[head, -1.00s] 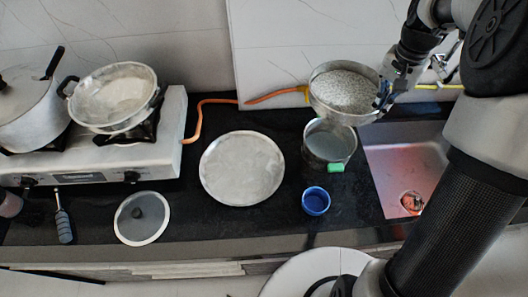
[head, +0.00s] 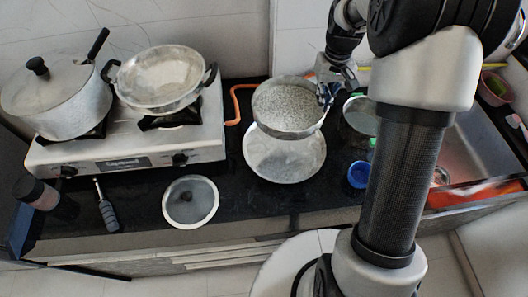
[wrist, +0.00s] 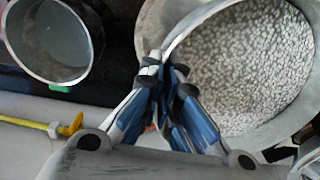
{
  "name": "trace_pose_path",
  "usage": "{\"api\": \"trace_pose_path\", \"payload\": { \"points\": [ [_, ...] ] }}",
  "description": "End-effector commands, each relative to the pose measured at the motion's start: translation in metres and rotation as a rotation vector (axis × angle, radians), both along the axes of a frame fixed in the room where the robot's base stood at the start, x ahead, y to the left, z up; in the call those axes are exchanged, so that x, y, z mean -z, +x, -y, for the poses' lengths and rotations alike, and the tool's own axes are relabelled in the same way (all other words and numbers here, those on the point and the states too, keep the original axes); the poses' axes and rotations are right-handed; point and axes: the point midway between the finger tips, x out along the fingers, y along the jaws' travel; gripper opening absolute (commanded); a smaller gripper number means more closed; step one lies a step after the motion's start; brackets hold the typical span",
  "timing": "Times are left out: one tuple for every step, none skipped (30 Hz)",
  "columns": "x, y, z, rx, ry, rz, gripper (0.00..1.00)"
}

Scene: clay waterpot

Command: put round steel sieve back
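The round steel sieve (head: 285,128) has a shiny rim and a speckled, perforated bottom; it is held in the air over the far part of a round steel plate (head: 283,170). My gripper (head: 326,93) is shut on the sieve's right rim. In the wrist view the blue-sided fingers of my gripper (wrist: 165,75) pinch the rim of the sieve (wrist: 240,70), which fills the upper right. The fingers hide part of the rim. The plate's far part is hidden under the sieve.
A steel pot (wrist: 50,40) stands right of the plate, beside a blue cup (head: 359,175). The stove (head: 125,150) at left bears a lidded pot (head: 65,100) and a pan (head: 160,80). A lid (head: 190,202) lies in front. The sink (head: 470,150) is at right, partly behind my arm.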

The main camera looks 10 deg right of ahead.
Motion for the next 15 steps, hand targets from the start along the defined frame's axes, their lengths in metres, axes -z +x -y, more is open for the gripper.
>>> {"api": "trace_pose_path", "payload": {
  "points": [
    [0.003, 0.0, 0.0, -0.006, 0.0, 0.0, 0.0],
    [0.005, 0.0, 0.0, -0.01, 0.001, -0.001, 0.0],
    [0.009, 0.0, 0.0, -0.014, 0.001, -0.002, 0.0],
    [0.014, -0.001, 0.0, -0.015, 0.001, -0.003, 0.0],
    [0.02, -0.001, 0.0, -0.016, 0.001, -0.003, 0.0],
    [0.029, -0.001, 0.0, -0.016, 0.001, -0.003, 0.0],
    [0.037, -0.001, 0.0, -0.016, 0.002, -0.005, 0.0],
    [0.046, -0.001, 0.0, -0.016, 0.002, -0.004, 0.0],
    [0.057, -0.001, 0.0, -0.015, 0.002, -0.005, 0.0],
    [0.065, -0.001, 0.0, -0.015, 0.002, -0.005, 0.0],
    [0.074, -0.001, 0.0, -0.015, 0.002, -0.005, 0.0],
    [0.084, -0.001, 0.0, -0.015, 0.002, -0.005, 0.0],
    [0.093, -0.001, 0.0, -0.015, 0.002, -0.005, 0.0],
    [0.101, -0.001, 0.0, -0.015, 0.002, -0.005, 0.0],
    [0.111, -0.001, 0.0, -0.015, 0.002, -0.004, 0.0]
  ]
}}
